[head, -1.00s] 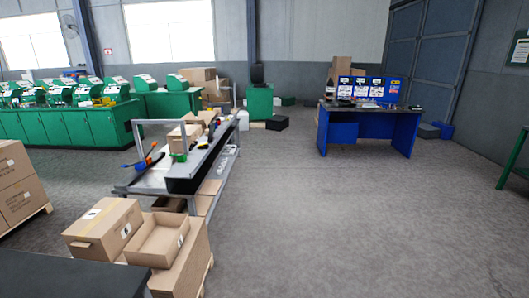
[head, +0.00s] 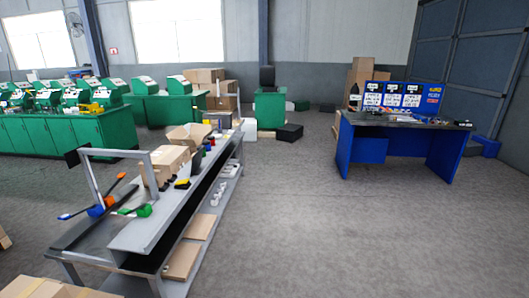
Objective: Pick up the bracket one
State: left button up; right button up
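No bracket can be told apart at this distance. A grey metal workbench (head: 150,232) with an upright frame stands left of centre. A blue desk (head: 362,147) at the right carries small items (head: 432,121) too small to name. Neither of my grippers shows in the head view.
Green machine cabinets (head: 62,134) line the back left. A black box (head: 289,133) sits on the floor near a green cabinet (head: 269,108). A cardboard box (head: 45,289) is at the lower left edge. The grey floor (head: 330,230) at centre and right is clear.

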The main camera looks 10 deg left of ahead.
aim_at(174, 177)
jog(key=i+u, duration=0.1)
jog(key=i, duration=0.45)
jog(key=i+l+u, duration=0.1)
jog(key=i, duration=0.45)
jog(key=i+l, duration=0.15)
jog(key=i, duration=0.4)
jog(key=i+l+u, duration=0.15)
jog(key=i, duration=0.4)
jog(key=i+u, duration=0.3)
jog(key=u, duration=0.15)
jog(key=i+l+u, duration=0.15)
jog(key=u, duration=0.3)
jog(key=i+l+u, duration=0.25)
jog(key=i+u, duration=0.2)
jog(key=i+l+u, duration=0.15)
jog(key=l+u, duration=0.15)
jog(key=u, duration=0.15)
jog(key=i+l+u, duration=0.15)
jog(key=l+u, duration=0.3)
jog(key=i+l+u, duration=0.1)
jog(key=l+u, duration=0.35)
jog(key=j, duration=0.1)
